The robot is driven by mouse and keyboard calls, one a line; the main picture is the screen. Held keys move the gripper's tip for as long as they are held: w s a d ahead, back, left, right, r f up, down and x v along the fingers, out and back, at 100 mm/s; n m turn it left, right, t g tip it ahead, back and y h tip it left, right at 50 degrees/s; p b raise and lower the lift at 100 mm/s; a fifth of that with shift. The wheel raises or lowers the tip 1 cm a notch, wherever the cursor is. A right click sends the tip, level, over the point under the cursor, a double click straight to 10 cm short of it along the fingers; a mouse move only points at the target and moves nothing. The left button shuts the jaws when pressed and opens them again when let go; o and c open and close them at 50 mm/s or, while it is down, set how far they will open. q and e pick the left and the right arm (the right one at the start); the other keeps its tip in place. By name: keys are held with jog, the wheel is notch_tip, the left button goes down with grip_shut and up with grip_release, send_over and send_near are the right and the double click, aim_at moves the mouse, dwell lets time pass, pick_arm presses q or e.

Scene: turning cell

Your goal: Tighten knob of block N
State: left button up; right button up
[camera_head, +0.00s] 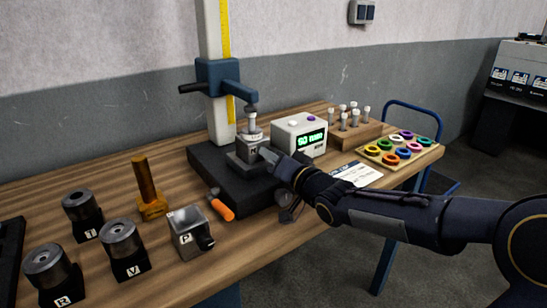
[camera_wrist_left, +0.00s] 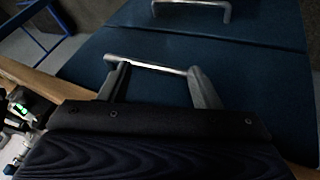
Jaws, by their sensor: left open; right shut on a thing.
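A grey metal block (camera_head: 252,148) with a letter label, hard to read, sits under the spindle on the dark base of the blue-armed stand (camera_head: 217,75). My right gripper (camera_head: 268,156) reaches in from the right and is shut at the block's right side; its fingertips and whatever they grip are mostly hidden. Another metal block (camera_head: 187,232), marked P, has a black knob on its right side. I cannot make out a clear N on any block. In the left wrist view my left gripper (camera_wrist_left: 156,72) is open, its fingers near the ends of a metal bar handle (camera_wrist_left: 145,65).
A brass post (camera_head: 149,190) and an orange-handled tool (camera_head: 221,208) are nearby. A display box (camera_head: 299,134), pin rack (camera_head: 350,132) and ring tray (camera_head: 412,158) stand behind.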

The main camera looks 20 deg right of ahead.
jog(key=o, duration=1)
jog(key=shift+f, duration=0.15)
